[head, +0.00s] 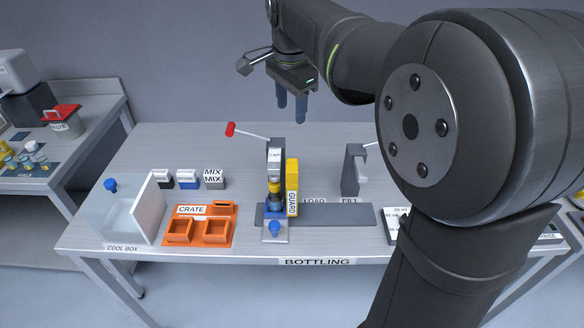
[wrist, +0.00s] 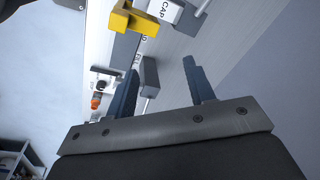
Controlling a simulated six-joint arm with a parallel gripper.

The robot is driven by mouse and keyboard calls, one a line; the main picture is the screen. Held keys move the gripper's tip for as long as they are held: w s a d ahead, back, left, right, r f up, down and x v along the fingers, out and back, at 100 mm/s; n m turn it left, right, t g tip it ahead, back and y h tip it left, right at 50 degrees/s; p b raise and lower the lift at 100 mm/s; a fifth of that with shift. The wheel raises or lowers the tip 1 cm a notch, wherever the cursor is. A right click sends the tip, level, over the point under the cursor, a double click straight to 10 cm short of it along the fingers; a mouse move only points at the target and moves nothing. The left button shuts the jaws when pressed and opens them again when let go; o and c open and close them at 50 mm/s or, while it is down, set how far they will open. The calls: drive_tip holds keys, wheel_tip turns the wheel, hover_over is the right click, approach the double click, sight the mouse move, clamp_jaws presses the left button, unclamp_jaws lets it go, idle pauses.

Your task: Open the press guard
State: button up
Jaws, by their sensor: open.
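The yellow press guard (head: 292,188), labelled GUARD, stands upright at the right side of the cap press (head: 276,158) on the bottling bench. A small yellow and blue item (head: 274,194) sits under the press head. The press lever ends in a red knob (head: 230,129) to the left. My gripper (head: 291,103) is open and empty, above and behind the press, with fingers pointing down. In the wrist view my gripper (wrist: 160,66) shows two spread fingers with nothing between them. The yellow guard (wrist: 133,18) shows there as an angled bracket at the top, apart from the fingers.
The fill stand (head: 354,170) is right of the press. The orange crate (head: 205,211) and the clear cool box (head: 133,210) are on the left, with small labelled boxes (head: 187,179) behind.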

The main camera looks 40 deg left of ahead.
sight(292, 168)
drive_tip(key=s+d+r+m+g+h, duration=0.1)
drive_tip(key=s+d+r+m, duration=0.3)
drive_tip(key=m, duration=0.4)
wheel_tip(292, 168, down, 18)
drive_tip(key=shift+w+r, duration=0.1)
drive_tip(key=shift+r, duration=0.15)
